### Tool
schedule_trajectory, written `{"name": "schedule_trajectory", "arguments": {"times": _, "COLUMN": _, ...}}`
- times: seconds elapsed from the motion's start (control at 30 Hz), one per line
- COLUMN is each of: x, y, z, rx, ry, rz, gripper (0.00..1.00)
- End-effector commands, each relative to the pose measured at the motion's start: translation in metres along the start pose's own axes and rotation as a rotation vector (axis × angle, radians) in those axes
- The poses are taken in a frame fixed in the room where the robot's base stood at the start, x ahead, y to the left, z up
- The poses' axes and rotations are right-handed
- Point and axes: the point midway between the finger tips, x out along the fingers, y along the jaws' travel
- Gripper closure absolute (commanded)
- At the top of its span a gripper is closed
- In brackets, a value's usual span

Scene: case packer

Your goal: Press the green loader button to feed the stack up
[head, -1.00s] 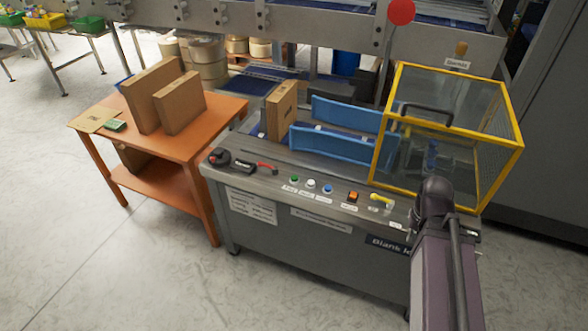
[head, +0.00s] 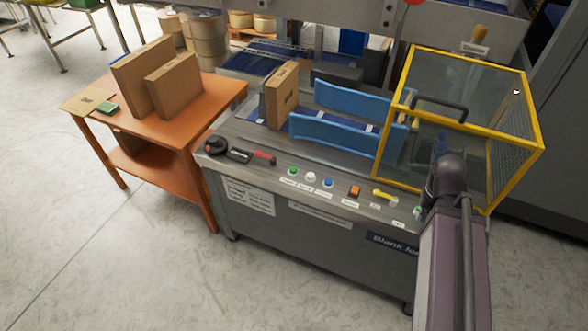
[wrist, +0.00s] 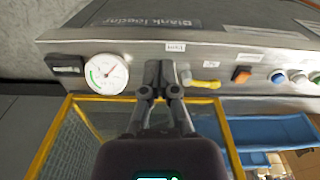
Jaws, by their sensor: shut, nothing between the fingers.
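The green loader button (head: 292,171) is the leftmost of a row of round buttons on the front ledge of the grey machine (head: 300,235). In the wrist view it shows at the far right edge (wrist: 316,79). A white button (head: 311,176) and a blue button (head: 327,183) sit to its right in the head view. My gripper (wrist: 163,68) is shut and empty, over the ledge between the round gauge (wrist: 106,73) and the yellow handle (wrist: 205,84), well apart from the green button. In the head view my arm hides the fingers.
An orange square switch (head: 354,191) lies between the buttons and the yellow handle. A yellow-framed guard (head: 405,85) stands close beside my arm. Blue guide plates (head: 335,135) and a carton (head: 281,95) are behind the buttons. An orange table (head: 205,105) with cartons stands left.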

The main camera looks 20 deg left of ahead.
Motion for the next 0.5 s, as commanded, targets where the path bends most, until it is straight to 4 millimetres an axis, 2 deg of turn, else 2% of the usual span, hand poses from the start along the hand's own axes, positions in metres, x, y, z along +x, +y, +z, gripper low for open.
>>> {"name": "schedule_trajectory", "arguments": {"times": 0.2, "x": 0.001, "y": -0.001, "z": -0.002, "rx": -0.002, "ry": 0.001, "rz": 0.003, "gripper": 1.00}}
{"name": "schedule_trajectory", "arguments": {"times": 0.37, "x": 0.004, "y": -0.009, "z": -0.012, "rx": -0.011, "ry": 0.011, "rz": 0.024, "gripper": 1.00}}
{"name": "schedule_trajectory", "arguments": {"times": 0.47, "x": 0.008, "y": -0.019, "z": -0.023, "rx": -0.023, "ry": 0.024, "rz": 0.051, "gripper": 1.00}}
{"name": "schedule_trajectory", "arguments": {"times": 0.5, "x": 0.010, "y": -0.030, "z": -0.029, "rx": -0.025, "ry": 0.031, "rz": 0.065, "gripper": 1.00}}
